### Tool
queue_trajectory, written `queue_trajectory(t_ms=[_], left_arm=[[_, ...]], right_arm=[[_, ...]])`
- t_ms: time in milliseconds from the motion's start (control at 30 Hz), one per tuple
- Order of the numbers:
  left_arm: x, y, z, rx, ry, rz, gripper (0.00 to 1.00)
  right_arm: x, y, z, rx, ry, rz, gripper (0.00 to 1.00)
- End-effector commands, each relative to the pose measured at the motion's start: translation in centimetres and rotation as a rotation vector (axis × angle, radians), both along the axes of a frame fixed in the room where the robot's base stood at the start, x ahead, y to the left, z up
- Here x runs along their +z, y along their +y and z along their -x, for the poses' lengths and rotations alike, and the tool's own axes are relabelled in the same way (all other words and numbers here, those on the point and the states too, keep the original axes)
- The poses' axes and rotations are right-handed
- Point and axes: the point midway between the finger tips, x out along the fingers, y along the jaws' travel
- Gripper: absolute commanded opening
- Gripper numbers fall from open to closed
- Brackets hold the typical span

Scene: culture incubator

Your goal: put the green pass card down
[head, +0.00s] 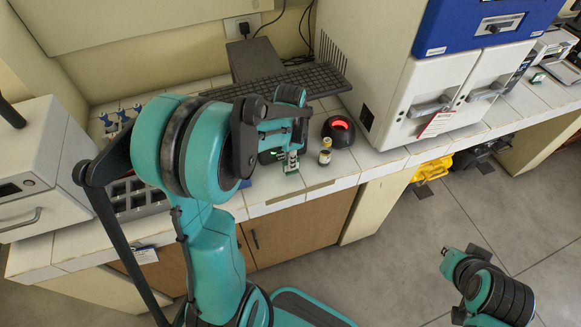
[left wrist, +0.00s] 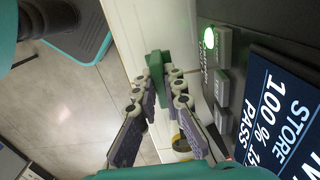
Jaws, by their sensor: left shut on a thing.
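The green pass card (left wrist: 157,68) is held between the fingertips of my left gripper (left wrist: 158,90), seen edge-on in the left wrist view. In the head view my left gripper (head: 291,150) hangs over the front of the white counter (head: 325,182), shut on the card. The card shows small and partly hidden at the fingertips there. From these frames I cannot tell whether the card touches the counter.
A dark device has a lit green button (left wrist: 209,38) and a display (left wrist: 285,110) reading "STORE" and "PASS". A small vial (head: 325,152) and a red-glowing black device (head: 339,130) stand right of my left gripper. A keyboard (head: 285,83) lies behind.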

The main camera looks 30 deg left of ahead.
Motion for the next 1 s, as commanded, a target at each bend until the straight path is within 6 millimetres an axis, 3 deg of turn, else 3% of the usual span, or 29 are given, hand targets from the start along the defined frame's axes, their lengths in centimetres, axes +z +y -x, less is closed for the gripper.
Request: queue_trajectory(t_ms=[133,533,567,600,633,1000], left_arm=[[-2.6,0.0,0.0,0.000,0.000,0.000,0.00],[-3.0,0.0,0.0,0.001,0.000,0.000,0.00],[-2.9,0.0,0.0,0.001,0.000,0.000,0.17],[-2.9,0.0,0.0,0.001,0.000,0.000,0.28],[-2.9,0.0,0.0,0.001,0.000,0.000,0.30],[-2.3,0.0,0.0,0.001,0.000,0.000,0.30]], right_arm=[[-1.3,0.0,0.0,0.000,0.000,0.000,0.00],[-1.6,0.0,0.0,0.000,0.000,0.000,0.00],[-1.5,0.0,0.0,0.000,0.000,0.000,0.00],[-1.4,0.0,0.0,0.000,0.000,0.000,0.00],[-1.4,0.0,0.0,0.000,0.000,0.000,0.00],[-0.9,0.0,0.0,0.000,0.000,0.000,0.00]])
